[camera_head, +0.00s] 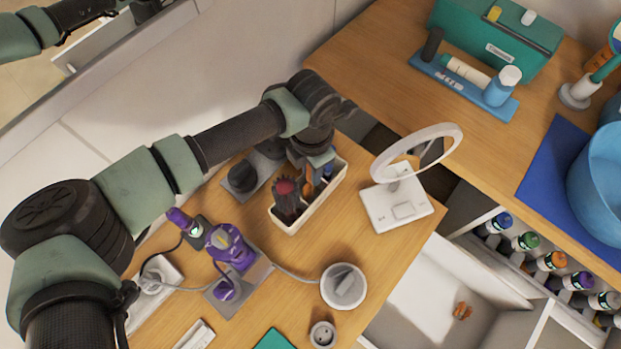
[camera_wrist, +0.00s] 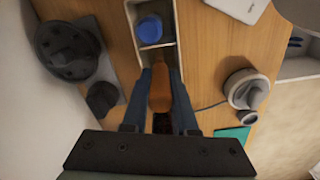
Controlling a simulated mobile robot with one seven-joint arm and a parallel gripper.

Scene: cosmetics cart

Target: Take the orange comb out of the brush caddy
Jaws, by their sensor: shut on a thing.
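The brush caddy (camera_head: 318,203) is a cream, narrow box on the wooden cart top in the head view. Its divided end also shows in the wrist view (camera_wrist: 130,28). A dark brush with a reddish head (camera_head: 287,190) stands in its near end. A blue item (camera_wrist: 150,29) sits in one compartment. My gripper (camera_wrist: 161,76) is over the caddy and shut on the orange comb (camera_wrist: 160,92), which lies between the two fingers. My wrist hides most of the comb in the head view. I cannot tell whether its lower end is still inside the caddy.
A white ring mirror (camera_head: 395,207) stands close right of the caddy. A purple hair dryer (camera_head: 230,250) on a grey holder and a round grey container (camera_head: 343,286) are nearer. A dark item on a grey base (camera_head: 242,177) is left. An open drawer (camera_head: 425,305) lies right.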

